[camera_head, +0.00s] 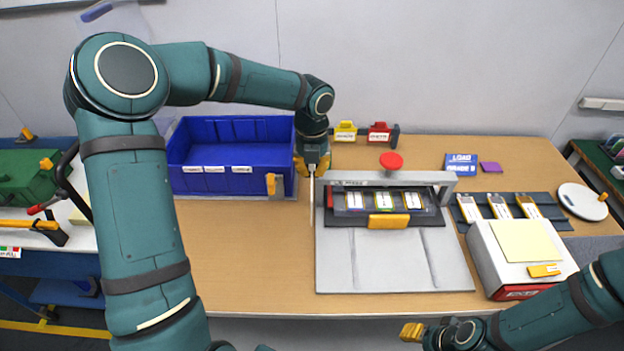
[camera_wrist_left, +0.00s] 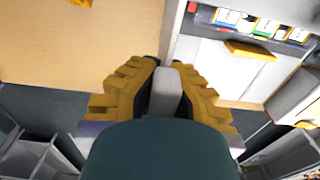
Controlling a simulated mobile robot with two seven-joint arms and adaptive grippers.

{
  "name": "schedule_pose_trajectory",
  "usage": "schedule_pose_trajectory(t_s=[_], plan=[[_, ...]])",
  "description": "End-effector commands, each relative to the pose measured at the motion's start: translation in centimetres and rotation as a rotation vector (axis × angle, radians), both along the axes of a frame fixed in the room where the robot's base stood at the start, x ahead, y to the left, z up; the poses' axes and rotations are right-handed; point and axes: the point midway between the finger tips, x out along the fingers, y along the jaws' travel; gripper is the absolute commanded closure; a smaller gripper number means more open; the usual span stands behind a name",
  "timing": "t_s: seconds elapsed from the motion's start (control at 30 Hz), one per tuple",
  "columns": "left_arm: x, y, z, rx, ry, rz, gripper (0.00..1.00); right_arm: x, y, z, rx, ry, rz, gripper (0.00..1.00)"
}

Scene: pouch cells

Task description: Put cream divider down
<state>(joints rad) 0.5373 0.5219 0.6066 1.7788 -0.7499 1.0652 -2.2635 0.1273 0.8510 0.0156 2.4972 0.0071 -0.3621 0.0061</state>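The cream divider (camera_head: 312,208) shows edge-on in the head view as a thin pale upright strip, just left of the grey press. My left gripper (camera_head: 312,165) is above it, pointing down, with its yellow fingers shut on the divider. In the left wrist view the divider (camera_wrist_left: 168,88) is a pale slab between the two yellow fingers (camera_wrist_left: 168,95). I cannot tell whether its lower edge touches the table. My right gripper (camera_head: 412,332) is at the bottom edge of the head view, away from the divider; its finger opening is unclear.
The press (camera_head: 395,265) with a red knob (camera_head: 391,161) stands right of the divider. A blue bin (camera_head: 235,182) is to the left. A white box (camera_head: 485,250) stands at the right. The wooden table (camera_head: 250,260) is clear in front of the bin.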

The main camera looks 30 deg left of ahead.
Motion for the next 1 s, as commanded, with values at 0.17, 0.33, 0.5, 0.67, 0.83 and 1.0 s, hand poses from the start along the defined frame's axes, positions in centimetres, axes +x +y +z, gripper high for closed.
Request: schedule_pose_trajectory(t_s=[0.17, 0.33, 0.5, 0.67, 0.83, 1.0], plan=[[0.0, 0.0, 1.7, 0.0, -0.001, 0.0, 1.0, 0.1, 0.0, 0.3, 0.0, -0.002, -0.002, 0.54], [0.0, 0.0, 2.1, 0.0, -0.001, 0.001, 1.0, 0.1, 0.0, 0.4, 0.0, -0.003, -0.002, 0.54], [-0.1, -0.3, 2.0, 0.0, 0.0, 0.051, 1.0, 0.2, 0.0, 0.4, 0.0, -0.003, -0.002, 0.54], [-0.3, -1.0, 1.4, 0.0, 0.001, 0.21, 1.0, 0.1, 0.0, 0.4, 0.0, -0.003, -0.002, 0.54], [-0.6, -1.8, 0.8, 0.0, 0.001, 0.442, 1.0, 0.1, 0.0, 0.4, 0.0, -0.003, -0.002, 0.54], [-1.0, -2.7, 0.1, 0.001, 0.001, 0.675, 1.0, 0.1, 0.0, 0.4, 0.0, -0.003, -0.002, 0.54]])
